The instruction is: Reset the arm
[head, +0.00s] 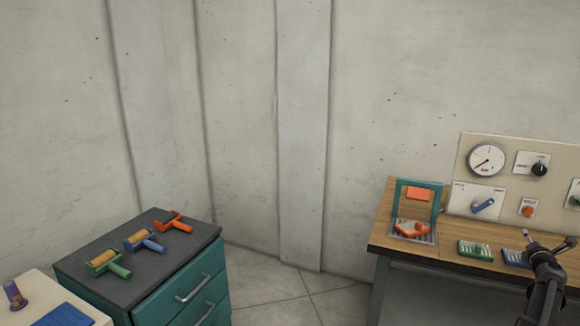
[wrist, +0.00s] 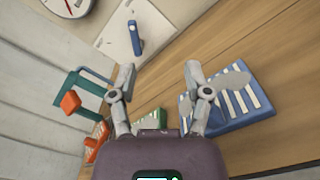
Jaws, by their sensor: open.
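My gripper (head: 543,240) is at the lower right of the head view, in front of the wooden bench and close to the blue slotted block. In the wrist view my gripper (wrist: 157,80) has its two fingers spread apart with nothing between them. The blue slotted block (wrist: 238,122) shows just right of the right finger, and part of the green slotted block (wrist: 152,121) shows between the fingers. The blue lever (wrist: 136,38) on its white plate is beyond the fingertips, apart from them.
The wooden bench (head: 385,240) carries a teal frame with orange parts (head: 418,195) and a panel with a gauge (head: 486,160) and knobs. A teal drawer cabinet (head: 185,285) at left holds several rollers. Open floor (head: 270,285) lies between.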

